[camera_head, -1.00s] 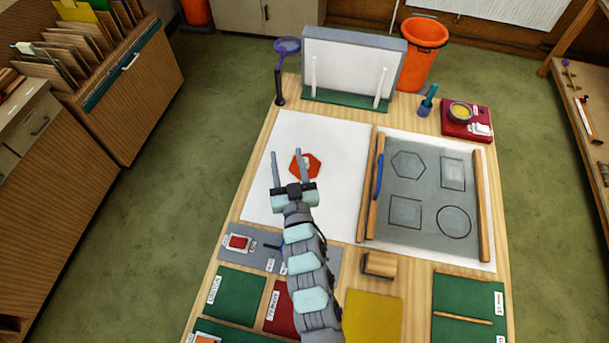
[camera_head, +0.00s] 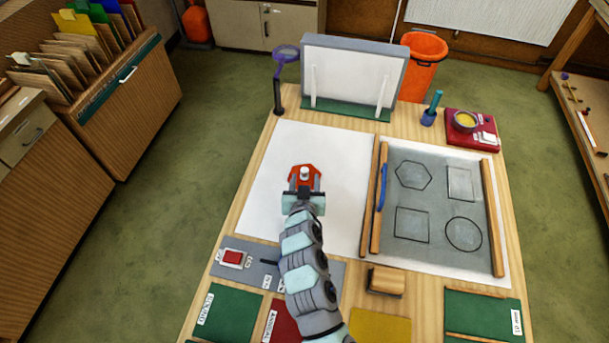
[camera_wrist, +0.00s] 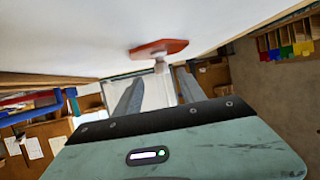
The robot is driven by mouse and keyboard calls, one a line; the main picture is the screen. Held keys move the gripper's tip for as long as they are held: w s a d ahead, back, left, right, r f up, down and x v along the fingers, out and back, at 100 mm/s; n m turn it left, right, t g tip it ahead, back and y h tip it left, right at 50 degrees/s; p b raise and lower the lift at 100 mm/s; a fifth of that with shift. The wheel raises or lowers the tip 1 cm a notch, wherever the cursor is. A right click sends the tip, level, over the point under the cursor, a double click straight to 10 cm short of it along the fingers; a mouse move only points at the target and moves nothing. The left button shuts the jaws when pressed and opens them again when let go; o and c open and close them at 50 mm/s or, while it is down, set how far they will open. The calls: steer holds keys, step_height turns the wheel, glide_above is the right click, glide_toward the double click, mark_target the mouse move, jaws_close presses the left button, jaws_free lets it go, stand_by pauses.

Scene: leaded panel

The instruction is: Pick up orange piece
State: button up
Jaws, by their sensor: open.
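The orange piece (camera_head: 305,176) is a flat hexagon with a pale knob on top, lying on the white sheet (camera_head: 277,150) at the left of the table. It also shows in the wrist view (camera_wrist: 158,48), with its knob pointing toward the space between the fingers. My gripper (camera_head: 304,181) is at the piece, its two fingers spread on either side of the knob. In the wrist view the fingers (camera_wrist: 158,92) are apart, and I cannot tell whether they touch anything. The arm hides the table below the piece.
A grey board (camera_head: 437,200) with hexagon, square and circle outlines lies right of the sheet, edged by wooden strips (camera_head: 380,200). A white upright panel (camera_head: 353,75) stands behind. A wooden block (camera_head: 385,281) and a grey pad (camera_head: 232,271) lie nearer the front.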

mark_target(304, 170)
steer(key=shift+a+r+x, duration=0.15)
steer(key=shift+x, duration=0.95)
steer(key=shift+a+r+x, duration=0.1)
steer(key=shift+x, duration=1.05)
steer(key=shift+w+f, duration=0.25)
steer(key=shift+w, duration=0.4)
steer(key=shift+c, duration=0.5)
jaws_close()
